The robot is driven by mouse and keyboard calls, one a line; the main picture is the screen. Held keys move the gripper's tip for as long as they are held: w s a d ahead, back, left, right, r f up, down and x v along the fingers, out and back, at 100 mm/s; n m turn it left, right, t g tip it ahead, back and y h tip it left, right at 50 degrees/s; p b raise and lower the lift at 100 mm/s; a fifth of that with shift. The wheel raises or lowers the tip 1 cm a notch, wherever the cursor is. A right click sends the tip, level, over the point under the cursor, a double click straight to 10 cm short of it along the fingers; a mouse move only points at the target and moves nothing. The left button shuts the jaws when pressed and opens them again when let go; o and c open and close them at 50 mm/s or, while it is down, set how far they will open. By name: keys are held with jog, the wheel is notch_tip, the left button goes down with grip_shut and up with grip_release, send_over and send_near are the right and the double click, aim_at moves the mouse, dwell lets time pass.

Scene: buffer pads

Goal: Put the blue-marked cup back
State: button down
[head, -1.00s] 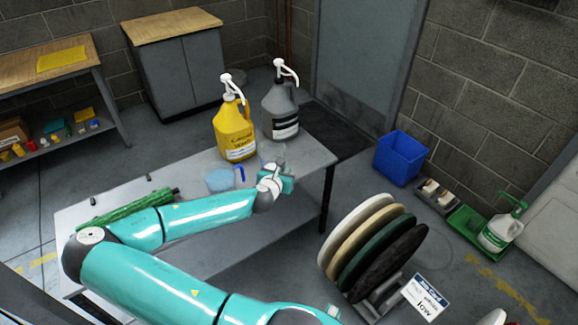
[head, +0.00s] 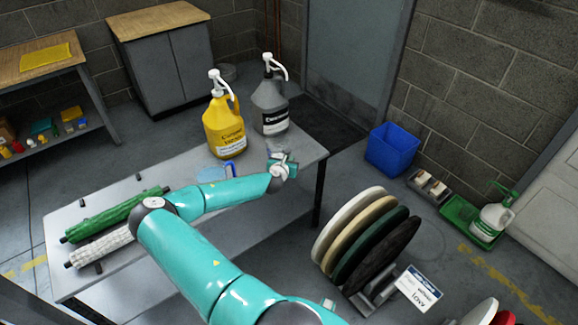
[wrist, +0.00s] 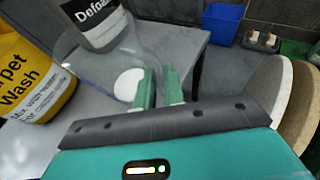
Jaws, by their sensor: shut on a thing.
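My gripper (head: 281,163) is over the right part of the grey table (head: 62,222). In the wrist view its green fingers (wrist: 158,88) are shut on the edge or handle of a clear cup (wrist: 122,58); the exact grip is unclear. In the head view a thing with a blue upright part (head: 229,168) and a pale blue round part (head: 211,174) is on the table behind my arm, partly hidden.
A yellow jug (head: 223,128) and a grey jug (head: 269,106) with pumps stand behind the gripper. Green (head: 112,214) and white (head: 98,246) rollers lie at the table's left. Round pads (head: 352,228) stand on a floor rack. A blue bin (head: 391,150) is at the wall.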

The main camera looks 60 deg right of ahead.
jog(key=shift+d+f, duration=0.15)
jog(key=shift+f, duration=0.75)
jog(key=shift+d+f, duration=0.1)
jog(key=shift+f, duration=0.8)
jog(key=shift+f, duration=0.1)
jog(key=c, duration=1.5)
grip_release()
jog(key=v, duration=1.2)
